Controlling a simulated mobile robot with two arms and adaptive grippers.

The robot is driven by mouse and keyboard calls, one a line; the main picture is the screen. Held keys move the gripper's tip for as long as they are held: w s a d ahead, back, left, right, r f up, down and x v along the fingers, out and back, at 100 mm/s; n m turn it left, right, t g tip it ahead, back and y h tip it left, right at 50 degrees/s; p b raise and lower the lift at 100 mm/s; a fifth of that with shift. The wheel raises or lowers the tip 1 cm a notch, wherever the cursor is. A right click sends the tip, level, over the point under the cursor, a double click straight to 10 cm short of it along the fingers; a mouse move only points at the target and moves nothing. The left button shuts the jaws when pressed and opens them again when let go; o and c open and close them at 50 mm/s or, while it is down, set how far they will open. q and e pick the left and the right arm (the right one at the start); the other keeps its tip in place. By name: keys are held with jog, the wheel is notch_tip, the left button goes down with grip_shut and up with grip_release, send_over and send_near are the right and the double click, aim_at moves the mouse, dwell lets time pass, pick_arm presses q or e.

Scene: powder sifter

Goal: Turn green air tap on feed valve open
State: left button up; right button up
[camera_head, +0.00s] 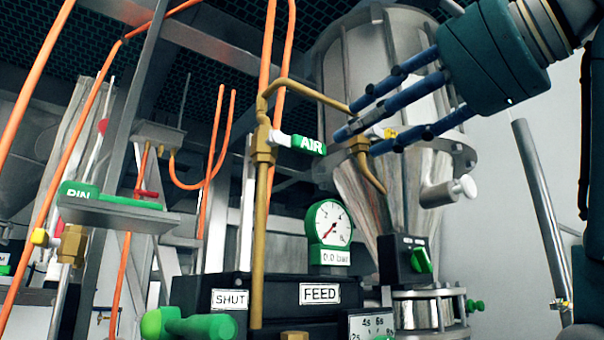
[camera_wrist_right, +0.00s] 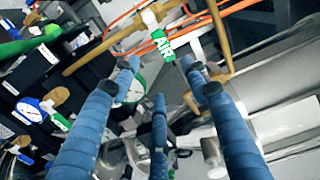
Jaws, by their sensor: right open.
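The green air tap (camera_head: 308,144), marked AIR, is a lever on a white arm sticking out to the right from a brass valve body (camera_head: 264,146) on a vertical brass pipe. My right gripper (camera_head: 356,140) comes in from the upper right, its blue fingers spread and pointing left at the lever's free end. I cannot tell whether a fingertip touches it. In the right wrist view the air tap (camera_wrist_right: 163,46) lies ahead, between and beyond the open fingers (camera_wrist_right: 160,68). The space between the fingers holds nothing. My left gripper is not in view.
A second brass valve (camera_head: 357,147) sits right behind my fingers. Below are a round gauge (camera_head: 331,222), a FEED label (camera_head: 320,293), a SHUT label (camera_head: 229,299) and a green handle (camera_head: 190,325). A steel hopper (camera_head: 372,190) stands behind. Orange pipes (camera_head: 208,160) run at left.

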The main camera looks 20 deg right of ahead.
aim_at(313, 149)
jog(key=p+x, duration=0.1)
jog(key=x, duration=0.1)
jog(key=p+x, duration=0.1)
jog(key=x, duration=0.1)
jog(key=p+x, duration=0.1)
jog(key=x, duration=0.2)
jog(key=shift+s+a+r+p, duration=0.1)
jog(key=shift+a+r+p, duration=0.1)
jog(key=shift+r+p, duration=0.2)
jog(key=shift+p+x, duration=0.3)
jog(key=shift+x, duration=0.7)
jog(key=shift+a, duration=0.1)
jog(key=shift+f, duration=0.1)
jog(key=shift+c, duration=0.8)
jog(key=c, duration=0.5)
grip_shut()
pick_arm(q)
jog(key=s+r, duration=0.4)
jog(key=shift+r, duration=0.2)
pick_arm(e)
jog(key=shift+a, duration=0.1)
